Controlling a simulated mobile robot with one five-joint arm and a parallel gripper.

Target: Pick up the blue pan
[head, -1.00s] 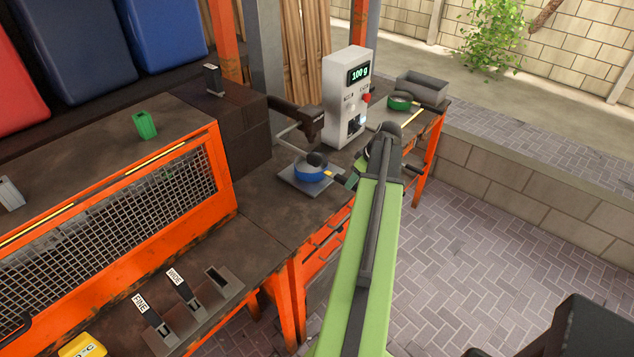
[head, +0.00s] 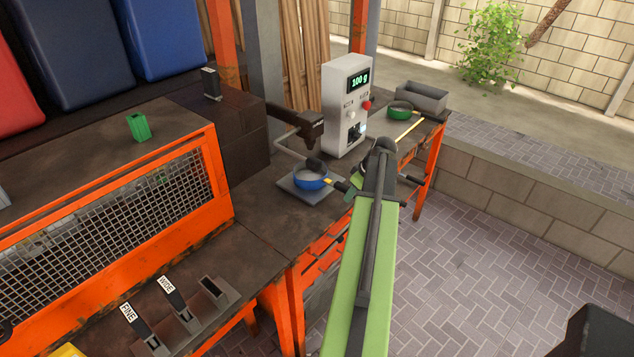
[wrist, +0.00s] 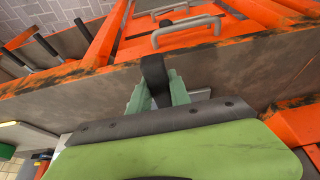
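The blue pan (head: 311,182) sits on a flat grey plate (head: 291,189) on the bench, in front of the white box with the display. A dark round thing (head: 315,163) shows at the pan's rim. The pan's handle, yellow then black (head: 339,185), points right toward my gripper (head: 352,191). In the wrist view, the two green fingers of my gripper (wrist: 158,93) stand on both sides of a dark bar, apparently the handle's end (wrist: 155,72). I cannot tell whether they press on it. The pan's bowl is hidden there.
A white box (head: 345,95) reads "100 g". Behind it are a green pan (head: 400,108) and a grey bin (head: 422,96). The orange bench frame and metal drawer handles (wrist: 186,28) lie close to my gripper. The paved floor (head: 480,260) at right is open.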

